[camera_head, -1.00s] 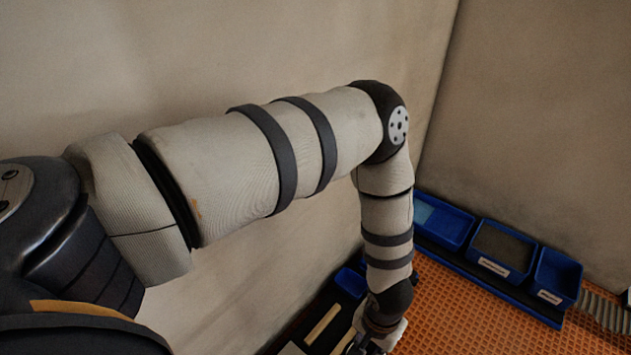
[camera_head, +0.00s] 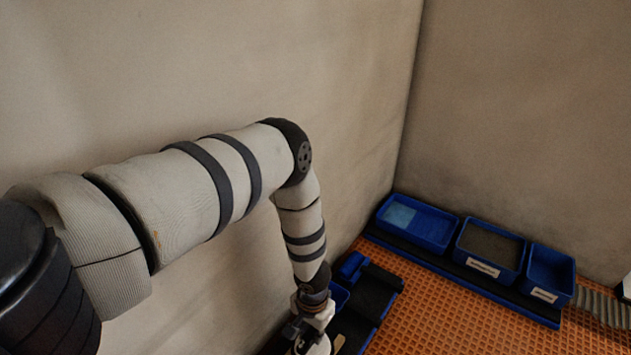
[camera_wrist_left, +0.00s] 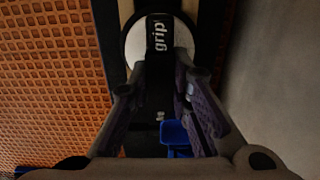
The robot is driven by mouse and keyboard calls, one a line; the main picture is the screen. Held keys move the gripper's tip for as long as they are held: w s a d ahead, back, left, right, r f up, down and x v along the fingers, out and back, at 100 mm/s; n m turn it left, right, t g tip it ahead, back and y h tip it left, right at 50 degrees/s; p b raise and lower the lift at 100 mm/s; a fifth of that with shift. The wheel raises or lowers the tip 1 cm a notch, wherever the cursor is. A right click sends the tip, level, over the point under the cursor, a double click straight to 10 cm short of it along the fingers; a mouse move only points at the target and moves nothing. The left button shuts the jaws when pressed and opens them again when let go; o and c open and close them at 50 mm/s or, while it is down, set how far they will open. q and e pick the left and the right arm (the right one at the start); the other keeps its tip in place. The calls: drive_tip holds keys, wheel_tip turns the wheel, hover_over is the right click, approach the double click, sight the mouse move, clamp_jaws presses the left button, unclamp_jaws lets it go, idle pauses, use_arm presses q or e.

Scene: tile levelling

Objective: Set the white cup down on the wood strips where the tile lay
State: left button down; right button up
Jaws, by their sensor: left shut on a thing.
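The white cup (camera_wrist_left: 136,44) shows in the left wrist view as a pale round disc with a black handle marked "grip" (camera_wrist_left: 159,36) across it. My left gripper (camera_wrist_left: 158,88) is shut on that handle, one finger on each side. In the head view my left gripper (camera_head: 305,340) is at the bottom edge, pointing down near the wall, and its fingertips are cut off. A bit of a wood strip (camera_head: 338,342) shows just right of it. A tan strip (camera_wrist_left: 209,28) also shows beside the disc in the wrist view. I cannot tell whether the cup touches the strips.
Blue bins, including a left one (camera_head: 437,230), a middle one (camera_head: 493,268) and a right one (camera_head: 549,294), stand at the back right. A dark blue-edged tray (camera_head: 372,305) lies right of my gripper. Orange perforated surface (camera_head: 450,325) is clear. The wall is close on the left.

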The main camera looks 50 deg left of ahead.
use_arm(q)
drive_tip(key=shift+r, duration=0.15)
drive_tip(key=c, duration=1.5)
unclamp_jaws()
